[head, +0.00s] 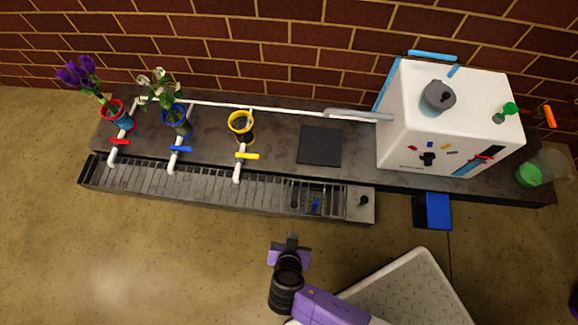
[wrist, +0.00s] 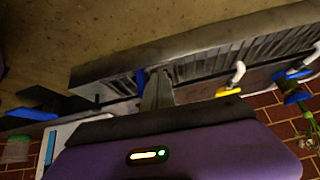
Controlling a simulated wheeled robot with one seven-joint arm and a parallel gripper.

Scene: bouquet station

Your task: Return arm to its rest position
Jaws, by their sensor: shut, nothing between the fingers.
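My gripper (head: 291,240) is in front of the counter in the head view, over the floor and apart from everything. Its fingers are shut and empty. In the wrist view the gripper (wrist: 157,85) points toward the counter's front edge, with its purple body across the bottom. My purple and black arm rises from the bottom of the head view.
A long counter (head: 280,170) holds purple flowers (head: 78,72), white flowers (head: 157,85), a yellow-rimmed vase (head: 241,124) and a white machine (head: 440,115). Pipes with red, blue and yellow handles stick out over a grated trough (head: 200,188). A blue box (head: 438,210) juts from the front. The floor (head: 130,270) at left is clear.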

